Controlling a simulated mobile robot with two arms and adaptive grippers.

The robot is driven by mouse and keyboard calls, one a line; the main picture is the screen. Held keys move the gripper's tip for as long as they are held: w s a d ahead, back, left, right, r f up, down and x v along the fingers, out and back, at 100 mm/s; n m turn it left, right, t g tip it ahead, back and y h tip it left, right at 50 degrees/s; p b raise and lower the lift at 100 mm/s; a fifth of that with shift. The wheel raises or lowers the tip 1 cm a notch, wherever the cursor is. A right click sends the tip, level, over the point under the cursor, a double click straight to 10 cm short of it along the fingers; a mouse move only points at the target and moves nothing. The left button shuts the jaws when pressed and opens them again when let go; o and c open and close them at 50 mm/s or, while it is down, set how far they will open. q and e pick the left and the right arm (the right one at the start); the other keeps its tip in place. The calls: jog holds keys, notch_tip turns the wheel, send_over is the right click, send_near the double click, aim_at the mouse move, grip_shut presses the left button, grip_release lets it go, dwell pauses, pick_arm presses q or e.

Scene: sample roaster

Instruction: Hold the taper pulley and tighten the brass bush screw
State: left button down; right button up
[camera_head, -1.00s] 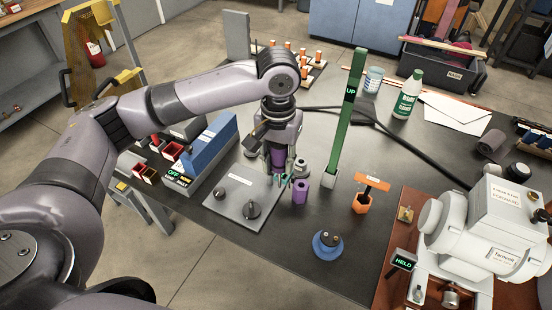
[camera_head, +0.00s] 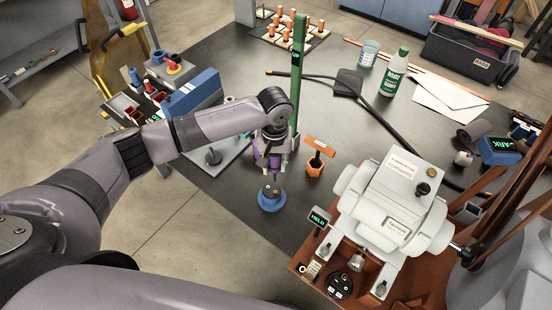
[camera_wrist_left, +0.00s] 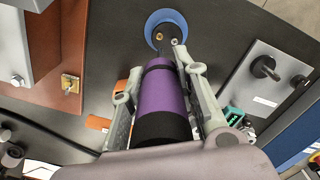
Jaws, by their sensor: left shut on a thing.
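My left gripper (camera_head: 268,160) is shut on a purple cylindrical tool with black bands. In the left wrist view the purple tool (camera_wrist_left: 166,95) lies between the fingers and points toward a blue round base (camera_wrist_left: 153,26). That blue base (camera_head: 271,203) stands on the table just below the gripper and carries a dark hub with small fittings. I cannot tell whether the tool touches it. A dark round part (camera_head: 339,285) with pale spots sits at the front of the white machine (camera_head: 395,205); I cannot be sure it is the pulley. My right gripper is not in view.
A lit HELD sign (camera_head: 319,217) stands at the machine's left. An orange holder (camera_head: 316,164) and a green post (camera_head: 298,75) stand close to my left gripper. A black cable (camera_head: 400,140) crosses the table. Bare table lies left of the machine.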

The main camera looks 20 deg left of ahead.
pick_arm(q)
jog(key=shift+d+r+p, duration=0.1)
jog(key=shift+r+p, duration=0.15)
jog(key=shift+p, duration=0.3)
jog(key=shift+f, duration=0.2)
notch_tip(320, 180, down, 3)
jog(key=shift+f+b, duration=0.1)
jog(key=shift+b, duration=0.4)
jog(key=shift+f, duration=0.8)
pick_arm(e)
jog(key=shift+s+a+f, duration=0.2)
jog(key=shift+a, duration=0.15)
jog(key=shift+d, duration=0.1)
